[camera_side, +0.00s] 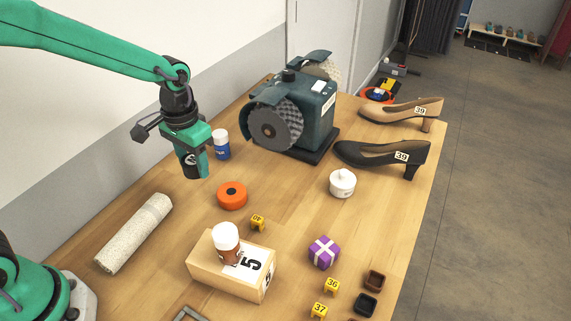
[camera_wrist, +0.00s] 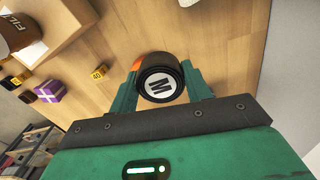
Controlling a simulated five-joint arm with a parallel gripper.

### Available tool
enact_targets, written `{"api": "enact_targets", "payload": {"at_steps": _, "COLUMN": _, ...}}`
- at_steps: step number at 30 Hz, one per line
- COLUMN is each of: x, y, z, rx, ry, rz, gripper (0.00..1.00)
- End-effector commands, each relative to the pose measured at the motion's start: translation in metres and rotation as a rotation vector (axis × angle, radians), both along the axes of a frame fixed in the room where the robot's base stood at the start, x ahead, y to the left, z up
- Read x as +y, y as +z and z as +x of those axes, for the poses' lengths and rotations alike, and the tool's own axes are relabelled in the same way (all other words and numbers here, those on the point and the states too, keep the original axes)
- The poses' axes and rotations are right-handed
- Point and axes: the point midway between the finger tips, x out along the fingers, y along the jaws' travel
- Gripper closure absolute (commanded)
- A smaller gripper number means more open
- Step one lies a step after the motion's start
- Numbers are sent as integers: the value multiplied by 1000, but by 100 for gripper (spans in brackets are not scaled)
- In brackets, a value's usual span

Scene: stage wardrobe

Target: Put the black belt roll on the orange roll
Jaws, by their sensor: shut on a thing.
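My gripper (camera_side: 196,166) is shut on the black belt roll (camera_side: 190,170), a short black cylinder with a white label. The orange roll (camera_side: 232,196) lies flat on the table, with a dark centre. In the side view it is below and to the right of my gripper, apart from the black roll. In the wrist view only an orange sliver (camera_wrist: 136,65) shows behind the black roll; the rest is hidden.
A blue-and-white jar (camera_side: 222,146) stands close to my gripper. A grinding machine (camera_side: 311,115) stands behind. A speckled roll (camera_side: 134,234), a wooden box (camera_side: 228,276) with a cup (camera_side: 226,243) on it, and a white lidded pot (camera_side: 342,184) surround the orange roll.

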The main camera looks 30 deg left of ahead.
Motion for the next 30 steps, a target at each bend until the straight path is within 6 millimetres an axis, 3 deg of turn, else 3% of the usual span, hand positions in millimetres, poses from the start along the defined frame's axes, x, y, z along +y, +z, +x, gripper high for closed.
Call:
{"api": "enact_targets", "payload": {"at_steps": 15, "x": -106, "y": 23, "z": -27, "rx": -1, "ry": -40, "rz": 0, "gripper": 76}}
{"api": "enact_targets", "payload": {"at_steps": 21, "x": -126, "y": 28, "z": -36, "rx": -2, "ry": -43, "rz": -1, "gripper": 76}}
{"api": "enact_targets", "payload": {"at_steps": 30, "x": -128, "y": 27, "z": -36, "rx": -1, "ry": -42, "rz": 0, "gripper": 76}}
